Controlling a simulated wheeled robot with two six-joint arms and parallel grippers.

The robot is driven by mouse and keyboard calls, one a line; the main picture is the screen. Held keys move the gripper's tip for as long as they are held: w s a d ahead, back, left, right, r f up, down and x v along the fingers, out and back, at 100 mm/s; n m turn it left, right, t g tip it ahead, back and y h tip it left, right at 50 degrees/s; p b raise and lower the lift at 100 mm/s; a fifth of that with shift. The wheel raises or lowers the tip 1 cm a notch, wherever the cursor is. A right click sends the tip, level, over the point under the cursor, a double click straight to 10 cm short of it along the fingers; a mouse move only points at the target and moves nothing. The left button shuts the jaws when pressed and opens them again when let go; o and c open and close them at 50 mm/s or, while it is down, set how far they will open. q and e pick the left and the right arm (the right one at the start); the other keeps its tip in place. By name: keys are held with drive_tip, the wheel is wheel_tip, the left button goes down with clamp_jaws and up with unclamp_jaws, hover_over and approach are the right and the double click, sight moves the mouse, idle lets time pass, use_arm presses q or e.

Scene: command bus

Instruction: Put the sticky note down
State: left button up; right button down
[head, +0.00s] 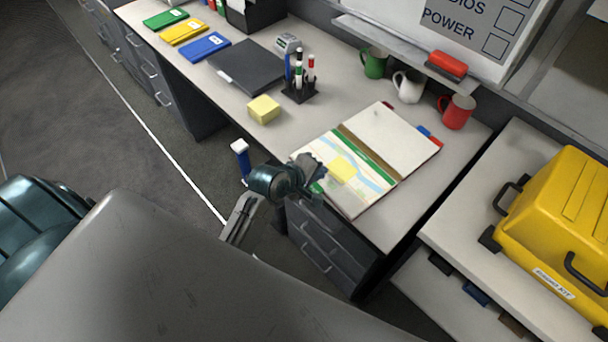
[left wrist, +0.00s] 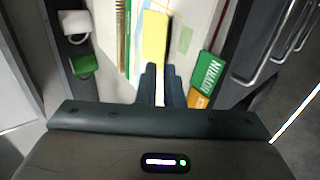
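The yellow sticky note (head: 342,168) is over the map page of an open binder (head: 376,134). In the left wrist view the note (left wrist: 154,38) stretches out from the fingertips. My left gripper (head: 319,175) is low over the binder's near left part, at the note's edge. Its fingers (left wrist: 160,72) are close together, with the note's near end at their tips, and look shut on it. I cannot tell whether the note touches the page. My right gripper is not in view.
A yellow note pad (head: 263,109), a pen holder (head: 299,92) and a dark folder (head: 246,67) are on the desk left of the binder. Green (head: 374,62), white (head: 408,86) and red (head: 456,111) mugs stand behind it. A yellow case (head: 562,225) is at the right.

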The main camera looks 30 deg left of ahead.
use_arm(q)
drive_tip(key=v, duration=0.8)
drive_tip(key=s+a+f+m+g+y, duration=0.1)
drive_tip(key=s+a+f+m, duration=0.15)
drive_tip(key=f, duration=0.95)
drive_tip(key=s+a+f+m+g+y, duration=0.1)
drive_tip(key=s+a+f+m+g, duration=0.2)
drive_tip(key=f, duration=0.9)
drive_tip(key=s+a+f+m+y, duration=0.15)
drive_tip(key=s+f, duration=0.25)
drive_tip(key=f, duration=0.8)
drive_tip(key=s+a+f+m+g, duration=0.1)
drive_tip(key=s+f+m, duration=0.1)
drive_tip(key=s+f, duration=0.4)
drive_tip(key=s+f+m+g, duration=0.2)
drive_tip(key=s+f, duration=0.4)
drive_tip(key=s, duration=0.6)
drive_tip(key=s+a+f+m+g, duration=0.1)
drive_tip(key=s+f+m, duration=0.2)
drive_tip(key=s+f, duration=0.3)
drive_tip(key=s+y, duration=0.1)
drive_tip(key=s, duration=0.3)
drive_tip(key=shift+a+f+g+b, duration=0.15)
drive_tip(key=shift+a+g+b, duration=0.15)
drive_tip(key=shift+s, duration=0.15)
clamp_jaws()
